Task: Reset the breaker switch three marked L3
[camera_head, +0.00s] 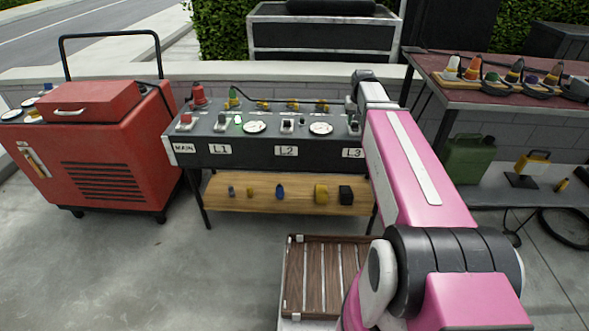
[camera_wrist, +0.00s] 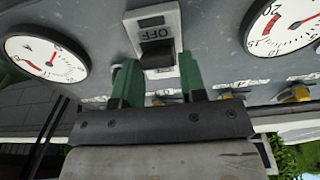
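The L3 label (camera_head: 352,153) is on the front of the dark grey panel (camera_head: 250,158), at its right end. The switch above it is mostly hidden by my arm in the head view. In the wrist view a black breaker switch (camera_wrist: 157,57) sits in a light plate with OFF showing. No L3 label shows there. My gripper (camera_wrist: 157,76) is open, its green fingers apart near the two lower sides of this switch. I cannot tell whether they touch it. In the head view my gripper is at the panel's right end, mostly hidden.
Round gauges flank the switch in the wrist view, one left (camera_wrist: 46,56) and one right (camera_wrist: 283,27). The L2 switch (camera_head: 287,125) and L1 switch (camera_head: 221,121) are further left. A red cart (camera_head: 105,160) stands left, a dark red table (camera_head: 440,72) right.

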